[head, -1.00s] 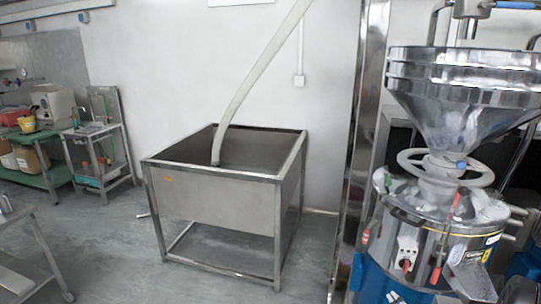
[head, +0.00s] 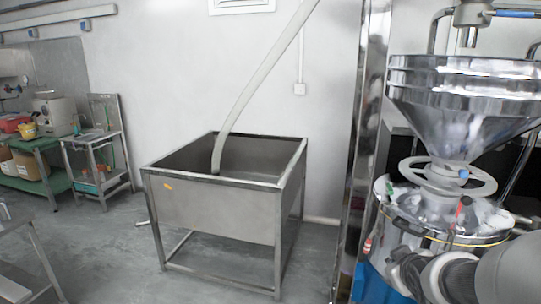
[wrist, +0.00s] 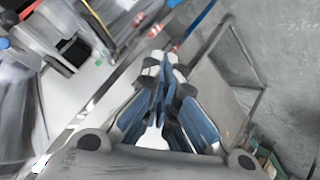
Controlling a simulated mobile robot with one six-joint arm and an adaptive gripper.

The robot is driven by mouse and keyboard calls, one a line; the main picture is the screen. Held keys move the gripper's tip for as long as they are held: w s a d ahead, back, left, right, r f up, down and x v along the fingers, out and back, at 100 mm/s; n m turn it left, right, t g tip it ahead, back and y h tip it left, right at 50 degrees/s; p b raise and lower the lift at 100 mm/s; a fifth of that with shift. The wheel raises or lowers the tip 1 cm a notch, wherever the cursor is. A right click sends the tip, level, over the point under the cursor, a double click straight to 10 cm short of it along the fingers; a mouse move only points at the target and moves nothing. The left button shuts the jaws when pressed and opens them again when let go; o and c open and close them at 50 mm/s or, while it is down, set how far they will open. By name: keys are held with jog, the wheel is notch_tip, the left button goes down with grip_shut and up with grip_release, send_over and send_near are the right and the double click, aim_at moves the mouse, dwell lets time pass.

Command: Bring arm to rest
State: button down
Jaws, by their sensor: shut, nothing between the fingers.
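My gripper shows in the wrist view (wrist: 163,72) with its blue-grey fingers together and nothing between them. In the head view my arm reaches in from the lower right, in front of the bean grinder's lower body; its gripper cannot be made out clearly there. The bean grinder stands at the right, with a shiny steel hopper (head: 455,95), a grey handwheel (head: 420,180) below it and a round metal drum (head: 395,212). Part of the drum is hidden behind my arm.
A steel tub (head: 215,210) on legs stands mid-room, with a pale pipe (head: 262,75) running into it. A shiny metal post (head: 358,150) rises between tub and grinder. A green bench (head: 40,183) and a small metal stand (head: 97,148) are at the left. Grey floor is clear between.

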jog(key=s+a+m+g+y, duration=0.1)
jog(key=s+a, duration=0.4)
jog(key=s, duration=0.4)
jog(key=s+a+r+m+g+y, duration=0.1)
jog(key=s+a+g, duration=0.1)
jog(key=s+a, duration=0.3)
jog(key=s+a+r+m+g, duration=0.1)
jog(key=s+a, duration=0.4)
jog(key=s, duration=0.8)
jog(key=shift+s+a+m+g+y, duration=0.15)
jog(key=shift+s+m+g+y, duration=0.3)
jog(key=shift+g, duration=0.25)
jog(key=c, duration=2.3)
grip_release()
jog(key=shift+w, duration=0.15)
